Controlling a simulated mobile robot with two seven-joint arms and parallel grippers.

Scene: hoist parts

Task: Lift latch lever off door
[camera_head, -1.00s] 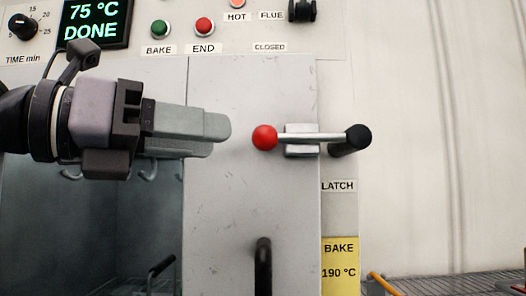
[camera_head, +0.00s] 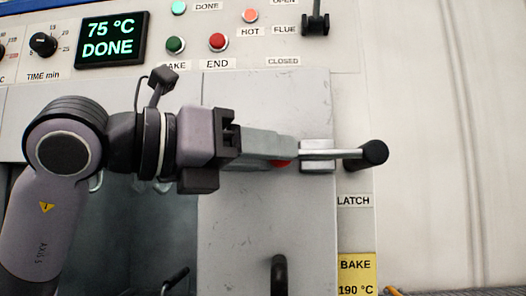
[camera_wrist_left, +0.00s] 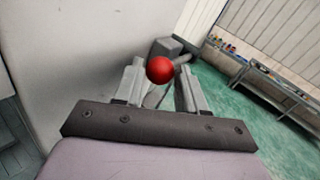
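The latch lever (camera_head: 345,153) is a horizontal metal bar. It runs from a black pivot (camera_head: 375,152) on the right, across a grey catch (camera_head: 317,164) on the pale door (camera_head: 250,215), to a red ball knob (camera_head: 282,163). My left gripper (camera_head: 285,151) reaches in from the left at the knob and hides most of it in the head view. In the left wrist view, the red knob (camera_wrist_left: 159,70) sits between the tips of the two spread fingers (camera_wrist_left: 160,85). I cannot tell whether either finger touches it. My right gripper is not in view.
A black door handle (camera_head: 279,272) stands below the lever. Above are the red END button (camera_head: 217,41), green BAKE button (camera_head: 175,45) and display (camera_head: 110,39). A black flue lever (camera_head: 316,22) is at the top. Left of the door, the dark chamber (camera_head: 130,235) shows.

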